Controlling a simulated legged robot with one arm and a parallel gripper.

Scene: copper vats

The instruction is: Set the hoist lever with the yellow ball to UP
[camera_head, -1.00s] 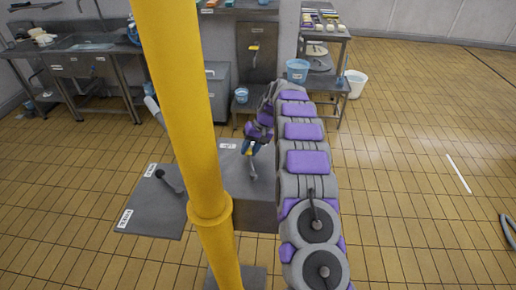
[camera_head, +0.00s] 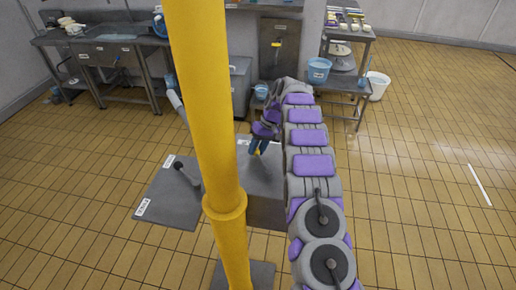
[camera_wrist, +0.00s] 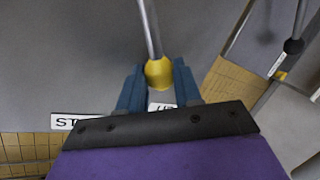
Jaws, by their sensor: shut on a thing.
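The hoist lever's yellow ball (camera_wrist: 158,72) sits between the blue fingers of my gripper (camera_wrist: 157,80) in the wrist view. The gripper is shut on the ball. The lever's metal rod (camera_wrist: 150,28) runs from the ball to the top of that view. A white label (camera_wrist: 162,106) beyond the fingers is partly hidden and seems to begin with U. Another label (camera_wrist: 64,121) starting "ST" is cut off by my wrist. In the head view my gripper (camera_head: 258,147) is low over the grey box (camera_head: 266,182), and the lever is mostly hidden there.
A thick yellow post (camera_head: 205,110) stands before the box and hides part of it. A dark lever (camera_head: 187,175) stands on a grey plate (camera_head: 172,195) to the left. A steel sink bench (camera_head: 110,52) and a side table (camera_head: 343,84) are behind. Floor is clear at right.

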